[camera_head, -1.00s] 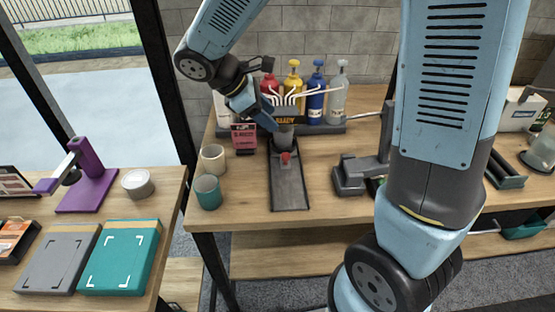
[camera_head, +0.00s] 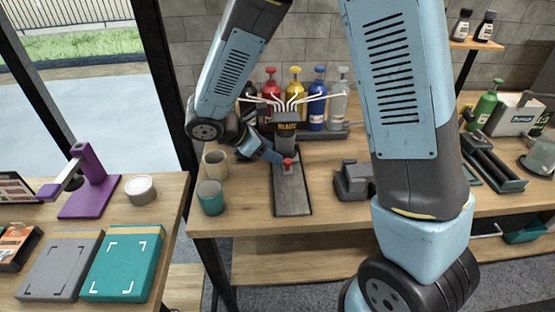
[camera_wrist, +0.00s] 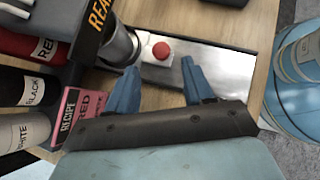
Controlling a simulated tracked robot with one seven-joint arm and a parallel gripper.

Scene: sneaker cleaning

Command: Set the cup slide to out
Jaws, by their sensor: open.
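The cup slide is a flat grey track (camera_head: 292,198) running forward from the paint dispenser, whose display (camera_head: 285,127) reads READY. A red knob (camera_head: 288,162) on a small white block sits at the track's dispenser end; in the wrist view the knob (camera_wrist: 162,50) is beside a grey metal cylinder (camera_wrist: 117,45). My gripper (camera_wrist: 158,66) is open, with its two blue fingers apart. In the wrist view the knob lies just beyond the fingertips, between their lines. In the head view my gripper (camera_head: 272,156) is just left of the knob. I cannot tell whether they touch.
A beige cup (camera_head: 215,164) and a teal cup (camera_head: 210,197) stand left of the slide. Several coloured pump bottles (camera_head: 317,103) stand behind the dispenser. A pink recipe card (camera_wrist: 84,107) is close to my left finger. A grey device (camera_head: 353,181) stands right of the track.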

